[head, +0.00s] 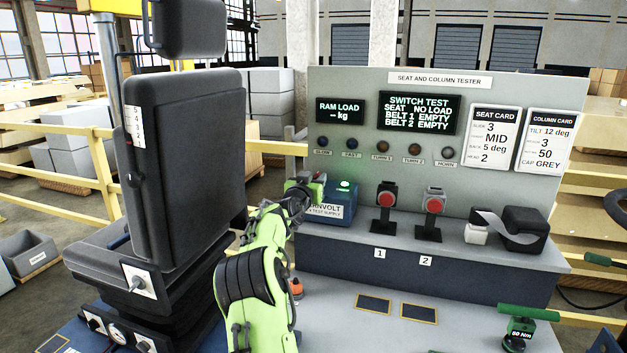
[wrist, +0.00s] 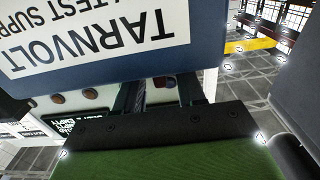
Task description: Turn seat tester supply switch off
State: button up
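The seat tester supply is a blue box (head: 335,212) at the left end of the console, with a white label reading "...RNVOLT" and "TEST SUPPLY". A green lamp (head: 344,185) on its top is lit. My gripper (head: 308,188) is at the box's left side and covers part of it. In the wrist view the box (wrist: 110,70) and its upside-down label fill the upper left. My gripper's dark fingers (wrist: 160,93) stand apart, partly hidden by the box. A small dark red part (wrist: 164,82) shows between them; I cannot tell whether it is the switch or whether they touch it.
The grey console panel (head: 330,153) stands behind, with a lit display (head: 418,113). Two red-button buckle stands (head: 386,205) (head: 433,207) are right of the box. A black seat (head: 190,165) stands close on the left. The lower tabletop (head: 350,325) is mostly clear.

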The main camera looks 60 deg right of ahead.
grip_shut()
